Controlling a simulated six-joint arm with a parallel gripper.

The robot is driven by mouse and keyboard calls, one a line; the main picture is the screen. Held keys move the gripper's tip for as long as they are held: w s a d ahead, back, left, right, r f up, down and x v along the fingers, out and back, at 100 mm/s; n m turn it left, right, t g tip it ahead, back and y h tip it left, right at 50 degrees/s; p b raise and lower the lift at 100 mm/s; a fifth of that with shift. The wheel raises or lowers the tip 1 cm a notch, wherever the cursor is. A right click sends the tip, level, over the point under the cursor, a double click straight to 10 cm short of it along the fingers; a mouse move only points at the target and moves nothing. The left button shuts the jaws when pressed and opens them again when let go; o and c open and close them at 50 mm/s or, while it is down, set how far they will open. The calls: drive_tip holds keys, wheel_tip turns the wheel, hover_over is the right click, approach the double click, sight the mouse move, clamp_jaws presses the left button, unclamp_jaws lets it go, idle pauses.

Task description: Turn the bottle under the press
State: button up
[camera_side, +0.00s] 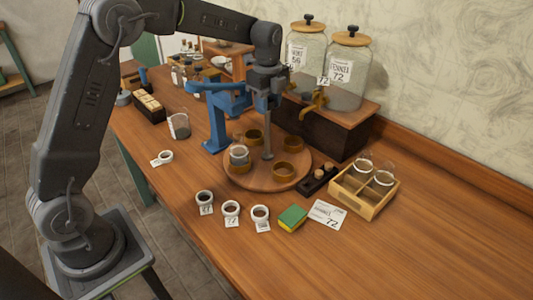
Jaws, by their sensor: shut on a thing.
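A round wooden turntable (246,181) lies on the table and carries several brass-coloured ring holders. A glass bottle (239,155) with dark contents stands upright in the ring at its left. The blue press (216,127) stands just behind and left of the turntable, its arm (213,88) reaching over toward my gripper. My gripper (265,102) points down over the turntable and is shut on the upper part of the grey central post (268,143). The grip itself is small and partly hidden by the fingers.
Two large glass jars (347,75) with brass taps stand on a wooden stand behind right. A divided crate (362,195) holds jars at right. Several small labelled cups (231,209), a green-yellow sponge (293,218) and a card (327,214) lie in front. The right front table is clear.

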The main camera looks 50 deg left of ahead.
drive_tip(key=m, duration=0.6)
idle(0.3)
drive_tip(key=shift+m, duration=0.4)
drive_tip(key=o, duration=1.6)
drive_tip(key=shift+a, duration=0.2)
